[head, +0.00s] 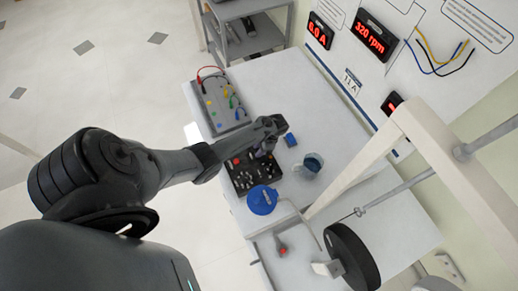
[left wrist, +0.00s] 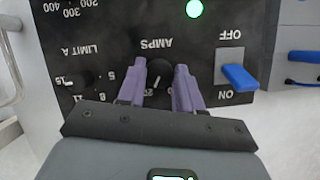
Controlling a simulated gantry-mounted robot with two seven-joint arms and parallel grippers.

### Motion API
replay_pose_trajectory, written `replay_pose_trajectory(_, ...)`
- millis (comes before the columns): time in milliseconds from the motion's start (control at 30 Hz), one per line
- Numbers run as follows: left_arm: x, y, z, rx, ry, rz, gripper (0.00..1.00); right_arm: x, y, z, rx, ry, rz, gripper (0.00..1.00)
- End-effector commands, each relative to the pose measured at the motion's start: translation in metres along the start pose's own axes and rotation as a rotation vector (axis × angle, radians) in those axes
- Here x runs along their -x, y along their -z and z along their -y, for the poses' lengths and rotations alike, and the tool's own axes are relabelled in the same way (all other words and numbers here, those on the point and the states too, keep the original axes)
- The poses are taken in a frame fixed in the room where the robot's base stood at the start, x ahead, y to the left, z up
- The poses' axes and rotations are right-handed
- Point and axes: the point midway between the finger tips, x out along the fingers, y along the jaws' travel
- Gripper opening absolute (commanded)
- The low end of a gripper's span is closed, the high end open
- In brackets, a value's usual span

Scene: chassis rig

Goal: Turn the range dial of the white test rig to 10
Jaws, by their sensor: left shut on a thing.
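The black control panel (head: 242,180) lies on the white bench, under my left gripper (head: 264,150) in the head view. In the left wrist view the panel (left wrist: 130,25) appears upside down. My left gripper (left wrist: 158,88) is shut on a dark dial (left wrist: 157,74) with a pale pointer line, below the AMPS label. The purple fingers grip it from both sides and hide part of its scale. I cannot read its setting with certainty. Another dial (left wrist: 74,80) belongs to the LIMIT A scale. No label reading "range" is visible. My right gripper is not in view.
A blue switch (left wrist: 240,78) sits between OFF and ON, close to the right finger. A green lamp (left wrist: 194,8) is lit. Beside the panel are a grey cable box (head: 222,118), blue lid (head: 262,200), cup (head: 314,162) and black wheel (head: 352,255). Wall displays read 6.0 A (head: 320,30) and 320 rpm (head: 370,35).

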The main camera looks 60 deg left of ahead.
Motion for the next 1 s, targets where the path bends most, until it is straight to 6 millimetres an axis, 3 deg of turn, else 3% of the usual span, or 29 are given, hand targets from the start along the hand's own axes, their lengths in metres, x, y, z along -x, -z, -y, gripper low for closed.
replay_pose_trajectory(367, 0.002, 0.001, 0.001, 0.194, -0.083, -0.001, 0.04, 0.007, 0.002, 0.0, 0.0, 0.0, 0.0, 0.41)
replay_pose_trajectory(1000, -0.001, -0.001, 0.004, 0.733, -0.306, -0.002, 0.04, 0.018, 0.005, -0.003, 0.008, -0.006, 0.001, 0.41)
